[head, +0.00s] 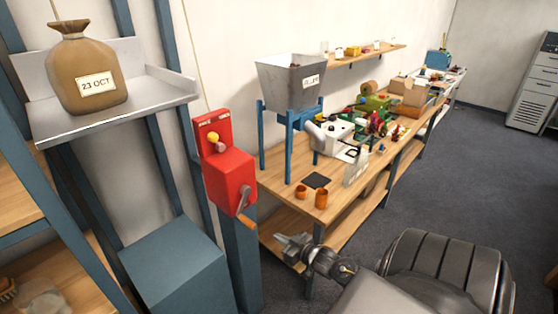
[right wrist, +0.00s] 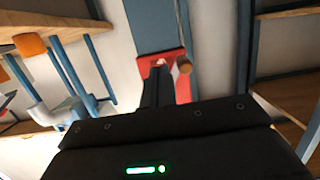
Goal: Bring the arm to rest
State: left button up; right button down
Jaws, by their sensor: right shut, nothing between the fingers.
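My right gripper (head: 284,243) is shut and empty in the head view, low in front of the near end of the workbench. It is to the right of the red crank box (head: 228,175) and apart from it. In the right wrist view the dark closed fingers (right wrist: 156,86) stand in front of the red box (right wrist: 183,88), whose crank handle (right wrist: 184,66) shows beside them. My left gripper is not in view.
A tied brown sack (head: 84,65) labelled 23 OCT sits on a metal shelf (head: 160,92) at the left. The workbench (head: 280,177) carries a grey hopper (head: 290,80), orange cups (head: 321,199) and tools. The grey floor (head: 455,170) is open at the right.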

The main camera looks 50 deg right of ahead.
dwell(0.4)
jog(key=s+a+f+g+h+b, duration=0.1)
jog(key=s+f+g, duration=0.1)
jog(key=s+f, duration=0.5)
jog(key=s+f+n+g+b, duration=0.1)
jog(key=s+f+g, duration=0.2)
jog(key=f, duration=0.9)
jog(key=s+a+f+g+h+b, duration=0.1)
jog(key=s+f+g+b, duration=0.1)
jog(key=s+f, duration=0.5)
jog(key=s+a+f+g+y+b, duration=0.1)
jog(key=s+a+f+g+b, duration=0.2)
jog(key=s+a+f, duration=0.7)
jog(key=s+a+f+n+g+y+b, duration=0.1)
jog(key=s+a+f+g+b, duration=0.3)
jog(key=s+a+f, duration=0.6)
jog(key=s+f+b, duration=0.1)
jog(key=s+f, duration=0.3)
jog(key=f, duration=0.1)
jog(key=shift+n+g, duration=0.3)
jog(key=shift+f, duration=0.1)
